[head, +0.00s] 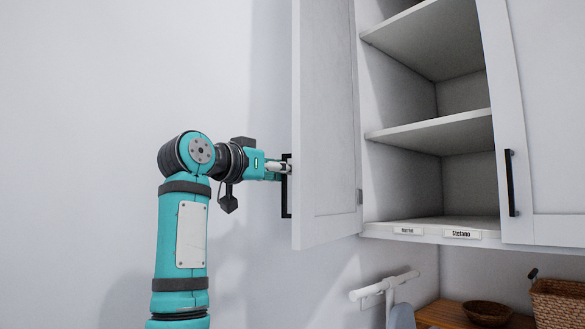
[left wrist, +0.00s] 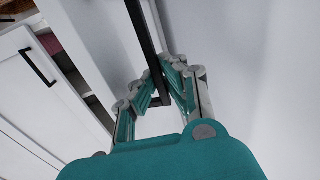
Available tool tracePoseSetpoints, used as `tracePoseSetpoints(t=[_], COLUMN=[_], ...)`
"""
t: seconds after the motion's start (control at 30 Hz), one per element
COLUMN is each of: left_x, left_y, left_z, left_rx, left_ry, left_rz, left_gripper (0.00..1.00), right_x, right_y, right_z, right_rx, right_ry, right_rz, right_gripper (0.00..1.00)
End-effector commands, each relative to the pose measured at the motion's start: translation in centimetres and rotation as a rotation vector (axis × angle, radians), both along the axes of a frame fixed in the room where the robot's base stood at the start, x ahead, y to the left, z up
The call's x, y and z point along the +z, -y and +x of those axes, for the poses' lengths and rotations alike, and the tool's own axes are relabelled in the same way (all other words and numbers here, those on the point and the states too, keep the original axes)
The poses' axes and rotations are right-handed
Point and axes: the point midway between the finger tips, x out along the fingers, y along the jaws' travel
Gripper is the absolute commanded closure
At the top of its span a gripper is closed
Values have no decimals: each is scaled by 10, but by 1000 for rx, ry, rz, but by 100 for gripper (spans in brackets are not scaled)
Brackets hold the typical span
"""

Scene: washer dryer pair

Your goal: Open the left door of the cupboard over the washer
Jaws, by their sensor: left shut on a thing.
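The left cupboard door (head: 327,120) is white and stands swung wide open, about square to the cupboard front. Its black bar handle (head: 285,188) is on the outer face near the free edge. My left gripper (head: 284,166) is at this handle, shut on it. In the left wrist view the black handle (left wrist: 146,40) runs between the fingers of my left gripper (left wrist: 160,85). The open cupboard (head: 440,130) shows empty shelves. My right gripper is in neither view.
The right cupboard door (head: 540,110) is closed, with a black handle (head: 509,182). Below are a white wall rail (head: 384,286), a wooden counter (head: 440,312), a dark bowl (head: 487,312) and a wicker basket (head: 558,302). The wall at the left is bare.

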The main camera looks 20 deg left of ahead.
Motion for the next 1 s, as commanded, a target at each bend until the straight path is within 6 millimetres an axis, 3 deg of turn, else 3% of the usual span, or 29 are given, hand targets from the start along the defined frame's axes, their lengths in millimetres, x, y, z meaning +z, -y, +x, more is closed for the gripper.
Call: tracePoseSetpoints(t=[0.17, 0.2, 0.4, 0.77, 1.0], left_x=[0, 0, 0, 0, 0], left_y=[1, 1, 1, -3, -20], left_z=[0, 0, 0, -8, -53], left_rx=[-1, -1, -1, 0, 3], left_ry=[-2, -2, -2, -1, 3], left_rz=[-2, -2, -2, -2, 0], left_gripper=[100, 89, 67, 67, 67], right_x=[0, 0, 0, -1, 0], right_y=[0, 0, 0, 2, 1], right_z=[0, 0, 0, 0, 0], right_rx=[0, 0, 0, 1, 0], right_ry=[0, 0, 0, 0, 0], right_rz=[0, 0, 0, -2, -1], right_gripper=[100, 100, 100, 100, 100])
